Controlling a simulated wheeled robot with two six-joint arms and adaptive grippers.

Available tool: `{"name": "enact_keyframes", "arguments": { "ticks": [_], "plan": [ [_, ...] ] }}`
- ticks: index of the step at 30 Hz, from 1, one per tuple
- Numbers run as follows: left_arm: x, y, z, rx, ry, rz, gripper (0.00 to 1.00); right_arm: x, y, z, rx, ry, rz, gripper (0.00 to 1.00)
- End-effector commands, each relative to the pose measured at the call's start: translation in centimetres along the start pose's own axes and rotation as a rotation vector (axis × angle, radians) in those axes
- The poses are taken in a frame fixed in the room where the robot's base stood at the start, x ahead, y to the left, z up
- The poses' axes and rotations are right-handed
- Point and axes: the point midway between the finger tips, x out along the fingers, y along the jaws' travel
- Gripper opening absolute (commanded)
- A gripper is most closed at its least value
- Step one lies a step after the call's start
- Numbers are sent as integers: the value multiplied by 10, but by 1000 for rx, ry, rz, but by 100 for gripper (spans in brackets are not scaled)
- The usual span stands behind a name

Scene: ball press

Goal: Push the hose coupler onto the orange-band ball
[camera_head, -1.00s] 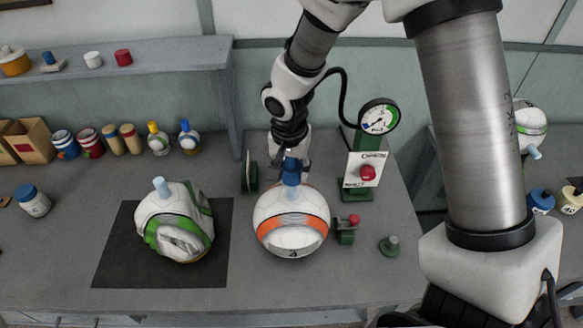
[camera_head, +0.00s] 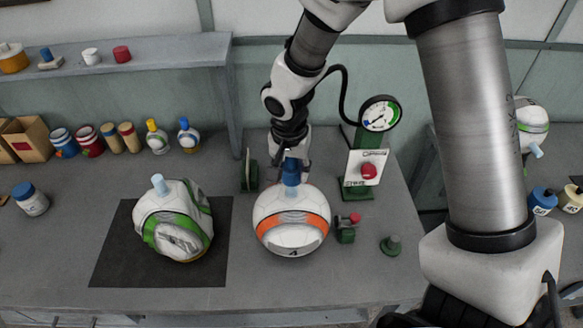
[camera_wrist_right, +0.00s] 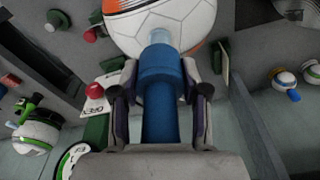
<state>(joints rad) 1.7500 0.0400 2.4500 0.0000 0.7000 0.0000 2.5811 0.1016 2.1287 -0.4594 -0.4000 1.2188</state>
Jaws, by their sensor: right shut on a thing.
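The orange-band ball (camera_head: 291,238) is white with an orange stripe and sits upright on the workbench. It also shows at the top of the right wrist view (camera_wrist_right: 165,18). A pale, clear stem (camera_wrist_right: 160,38) stands on it. My right gripper (camera_head: 291,163) is shut on the blue hose coupler (camera_head: 291,176), above the ball. In the right wrist view, the coupler (camera_wrist_right: 160,72) lies between the fingers, in line with the stem and at its end. Part of the stem shows between coupler and ball; how far they overlap is unclear. My left gripper is out of view.
A green-band ball (camera_head: 170,222) with a pale stem sits on a dark mat (camera_head: 115,260) to the left. A gauge stand (camera_head: 380,115) with a red button (camera_head: 368,171) is behind right. Small green fixtures (camera_head: 391,246) stand right of the ball. Bare bench lies in front.

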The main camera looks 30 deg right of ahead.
Motion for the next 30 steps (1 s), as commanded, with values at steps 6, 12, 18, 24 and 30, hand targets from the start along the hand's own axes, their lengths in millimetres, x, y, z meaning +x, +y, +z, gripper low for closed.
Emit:
{"name": "enact_keyframes", "arguments": {
  "ticks": [6,12,18,24,30],
  "plan": [
    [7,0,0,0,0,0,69,7,0,1,0,0,0,4],
    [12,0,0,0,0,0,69,12,0,2,0,0,0,4],
    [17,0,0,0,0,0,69,17,0,2,0,0,0,4],
    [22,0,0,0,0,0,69,22,0,3,0,0,0,4],
    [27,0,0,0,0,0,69,27,0,3,0,0,0,4]
  ]
}}
